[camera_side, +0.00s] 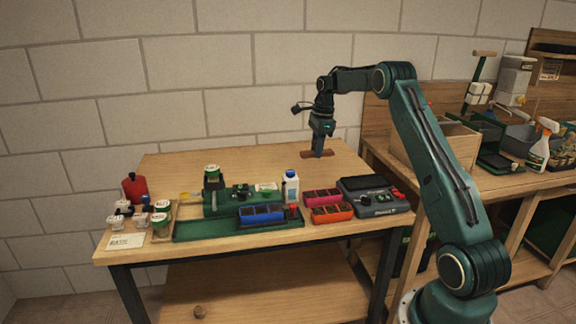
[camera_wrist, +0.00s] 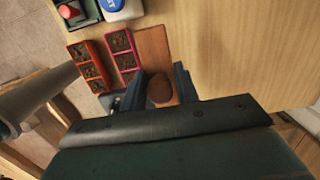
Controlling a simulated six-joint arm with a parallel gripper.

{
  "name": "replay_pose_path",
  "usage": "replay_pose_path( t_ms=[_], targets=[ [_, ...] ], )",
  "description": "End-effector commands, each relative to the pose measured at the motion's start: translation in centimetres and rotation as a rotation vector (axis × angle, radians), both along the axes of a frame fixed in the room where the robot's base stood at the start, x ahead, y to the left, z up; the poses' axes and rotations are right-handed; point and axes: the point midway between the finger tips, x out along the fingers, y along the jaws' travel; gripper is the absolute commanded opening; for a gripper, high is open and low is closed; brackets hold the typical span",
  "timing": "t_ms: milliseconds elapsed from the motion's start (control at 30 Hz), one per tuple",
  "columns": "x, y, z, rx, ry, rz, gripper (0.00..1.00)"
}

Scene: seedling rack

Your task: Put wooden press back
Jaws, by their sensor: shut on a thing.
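The wooden press is a flat brown board (camera_side: 307,155) with a round knob. In the side view it is below my gripper (camera_side: 319,150), over the rear right part of the table. In the wrist view the knob (camera_wrist: 159,89) sits between the two fingers, and the board (camera_wrist: 152,48) extends beyond them. My gripper points down and is shut on the knob. I cannot tell whether the board touches the table. The fingers hide part of the press.
A white bottle (camera_side: 291,187) stands behind the trays. The rear of the table (camera_side: 230,163) is mostly clear.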

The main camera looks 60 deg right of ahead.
Motion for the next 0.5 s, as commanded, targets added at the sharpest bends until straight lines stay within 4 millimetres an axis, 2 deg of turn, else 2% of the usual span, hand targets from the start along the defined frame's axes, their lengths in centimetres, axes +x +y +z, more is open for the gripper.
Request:
replay_pose_path(
  t_ms=[267, 500],
  targets=[
    [0.0, 0.1, -0.4, 0.0, 0.0, 0.0, 0.12],
    [0.0, 0.1, -1.9, 0.002, 0.001, -0.001, 0.12]
  ],
)
